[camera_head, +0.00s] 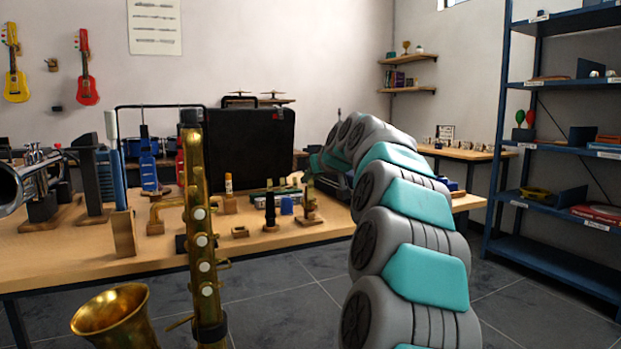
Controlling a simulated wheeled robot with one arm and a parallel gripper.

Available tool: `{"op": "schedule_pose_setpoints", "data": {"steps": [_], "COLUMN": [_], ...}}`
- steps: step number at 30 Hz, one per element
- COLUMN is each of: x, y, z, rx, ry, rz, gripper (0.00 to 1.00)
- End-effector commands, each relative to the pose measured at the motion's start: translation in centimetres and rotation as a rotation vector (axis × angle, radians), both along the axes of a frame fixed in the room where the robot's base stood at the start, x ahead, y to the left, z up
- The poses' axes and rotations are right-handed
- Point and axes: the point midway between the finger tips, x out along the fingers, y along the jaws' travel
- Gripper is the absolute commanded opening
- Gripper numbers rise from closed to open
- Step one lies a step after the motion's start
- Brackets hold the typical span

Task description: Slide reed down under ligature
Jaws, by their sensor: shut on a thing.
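My arm arches from the lower right to the middle of the workbench. My gripper (308,179) is small and dark at its far end, low over an upright dark piece on a wooden stand (310,215). This piece looks like the mouthpiece with its ligature, but it is too small to be sure. My gripper is shut on a thin thing at the top of it, which I take to be the reed. The reed's edges and its place against the ligature cannot be made out. A second dark upright piece (270,209) stands just left on its own wooden block.
A brass saxophone (204,240) stands upright in the left foreground. A black case (252,140) stands behind the stands on the workbench (75,250). A trumpet (30,180) is at the far left.

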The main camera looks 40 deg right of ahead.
Motion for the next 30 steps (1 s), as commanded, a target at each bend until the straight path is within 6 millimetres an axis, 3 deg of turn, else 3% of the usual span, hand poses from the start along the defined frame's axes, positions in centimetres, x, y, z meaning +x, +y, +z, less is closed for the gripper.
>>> {"op": "schedule_pose_setpoints", "data": {"steps": [30], "x": [0.0], "y": [0.0], "z": [-1.2], "rx": [0.000], "ry": [0.002], "rz": [0.000], "gripper": [0.00]}}
